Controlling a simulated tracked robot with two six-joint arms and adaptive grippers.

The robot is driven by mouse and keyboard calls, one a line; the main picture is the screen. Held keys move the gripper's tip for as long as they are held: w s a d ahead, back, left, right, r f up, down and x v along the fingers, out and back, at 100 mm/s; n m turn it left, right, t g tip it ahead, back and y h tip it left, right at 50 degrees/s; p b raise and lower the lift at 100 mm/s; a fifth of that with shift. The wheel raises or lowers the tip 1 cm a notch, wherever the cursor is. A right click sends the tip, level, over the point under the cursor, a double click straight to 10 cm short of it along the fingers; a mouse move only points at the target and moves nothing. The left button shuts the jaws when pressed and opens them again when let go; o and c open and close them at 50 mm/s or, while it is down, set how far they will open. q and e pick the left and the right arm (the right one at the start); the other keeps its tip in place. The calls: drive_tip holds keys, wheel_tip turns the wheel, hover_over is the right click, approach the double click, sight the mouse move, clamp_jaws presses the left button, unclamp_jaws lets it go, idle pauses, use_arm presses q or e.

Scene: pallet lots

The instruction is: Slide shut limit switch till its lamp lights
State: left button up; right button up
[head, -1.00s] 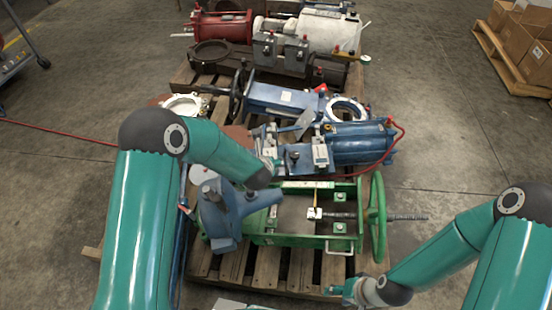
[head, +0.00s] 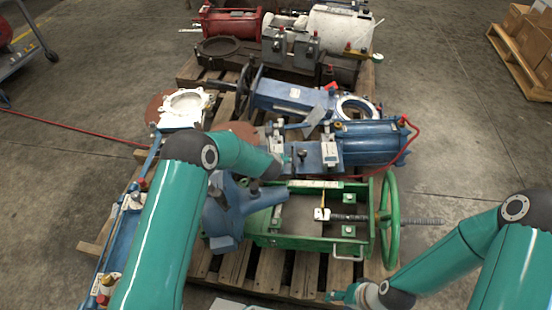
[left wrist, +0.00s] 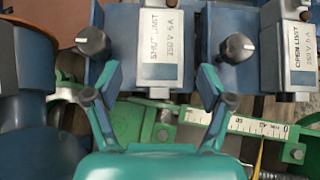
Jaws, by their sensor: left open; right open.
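The shut limit switch (left wrist: 160,48), a grey box with a printed white label, fills the upper middle of the left wrist view. Black knobs stand on blue blocks on both sides of it. The open limit switch (left wrist: 302,45) is at the right edge. My left gripper (left wrist: 160,98) is open, its fingertips apart below the shut limit label, with nothing between them; contact cannot be told. In the head view my left gripper (head: 283,162) is beside the switches on the blue actuator (head: 365,143), partly hidden by its arm. My right gripper (head: 345,295) is open and empty. I cannot make out a lit lamp.
A green valve frame (head: 320,243) with a handwheel (head: 390,220) lies in front of the actuator. A scale strip (left wrist: 255,127) runs below the switches. More valves crowd the wooden pallet (head: 270,284). A red hose (head: 70,129) crosses the floor.

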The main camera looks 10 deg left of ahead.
use_arm(q)
drive_tip(key=b+x, duration=0.1)
drive_tip(key=x, duration=0.6)
